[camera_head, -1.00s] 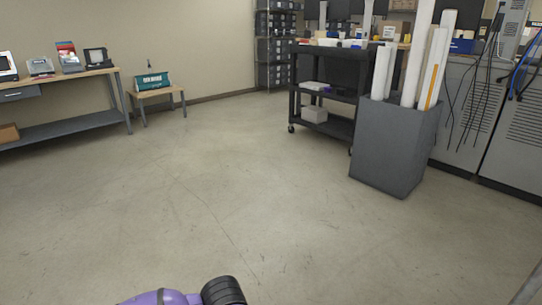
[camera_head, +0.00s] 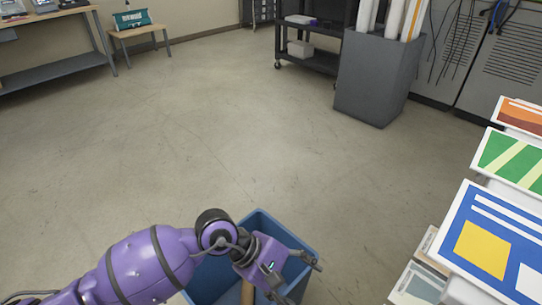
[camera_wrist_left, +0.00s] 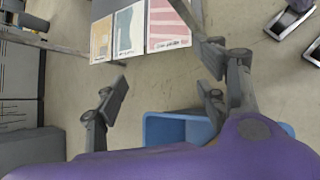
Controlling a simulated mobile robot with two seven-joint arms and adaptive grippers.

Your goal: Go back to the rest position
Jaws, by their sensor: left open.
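My left arm is purple and comes in from the lower left in the head view. Its gripper (camera_head: 297,268) is over or beside a blue bin (camera_head: 262,222); the exact height is hard to tell. In the left wrist view the gripper (camera_wrist_left: 164,82) has its fingers spread apart with nothing between them. The bin (camera_wrist_left: 176,129) shows there below the fingers, partly hidden by my purple arm. A brown tube-like thing (camera_head: 248,292) shows inside the bin in the head view. My right gripper is in neither view.
A rack of printed boards (camera_head: 482,245) stands close on the right. Printed sheets (camera_wrist_left: 168,22) show at the top of the wrist view. A grey box with white rolls (camera_head: 372,80), a black cart (camera_head: 315,62) and a bench (camera_head: 55,77) stand farther back. The middle floor is clear.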

